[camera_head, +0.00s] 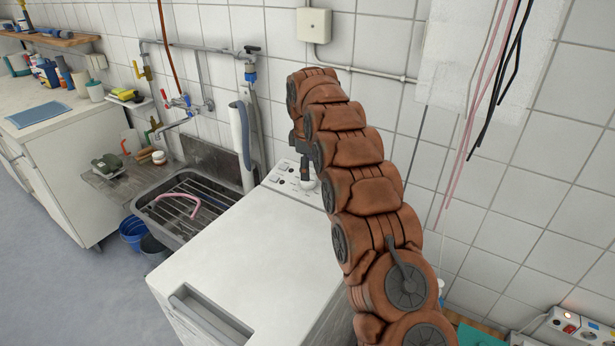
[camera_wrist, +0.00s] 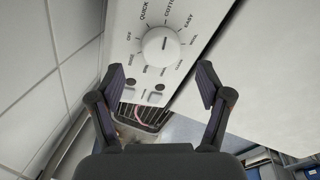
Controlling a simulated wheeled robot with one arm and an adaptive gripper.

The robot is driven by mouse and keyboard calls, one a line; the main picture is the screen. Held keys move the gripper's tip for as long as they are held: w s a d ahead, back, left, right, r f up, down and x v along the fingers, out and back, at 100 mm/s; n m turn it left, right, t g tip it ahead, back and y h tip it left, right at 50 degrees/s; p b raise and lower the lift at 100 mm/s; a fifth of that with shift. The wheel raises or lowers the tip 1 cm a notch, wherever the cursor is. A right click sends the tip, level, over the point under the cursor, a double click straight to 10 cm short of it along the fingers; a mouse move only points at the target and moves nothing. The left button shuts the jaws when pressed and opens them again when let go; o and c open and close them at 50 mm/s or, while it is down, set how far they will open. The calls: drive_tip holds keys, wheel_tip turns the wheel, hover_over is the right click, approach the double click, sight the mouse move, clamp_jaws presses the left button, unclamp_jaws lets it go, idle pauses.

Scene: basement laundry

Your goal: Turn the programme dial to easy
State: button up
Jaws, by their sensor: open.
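The programme dial (camera_wrist: 160,47) is a round white knob on a pale control panel, with printed labels around it. In the wrist view, QUICK is at its upper left, COTTON at the top, EASY at the upper right and OFF at the left. A short dark mark shows on the knob; I cannot tell which label it points to. My gripper (camera_wrist: 163,84) is open, its two dark fingertips apart below the dial in the picture, with nothing between them. In the head view, the arm reaches down to the panel (camera_head: 284,178) of the white washing machine (camera_head: 250,240).
Left of the machine is a metal sink with a wire rack (camera_head: 190,205) and a pink hose. A grey pipe (camera_head: 242,150) stands beside the panel. The tiled wall (camera_head: 385,60) is close behind the arm. The machine's top is clear.

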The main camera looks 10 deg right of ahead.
drive_tip(key=f, duration=0.3)
drive_tip(key=f+p, duration=0.1)
drive_tip(key=f, duration=0.1)
drive_tip(key=shift+w+d, duration=0.1)
drive_tip(key=shift+w, duration=0.3)
drive_tip(key=shift+c, duration=0.3)
drive_tip(key=c, duration=1.1)
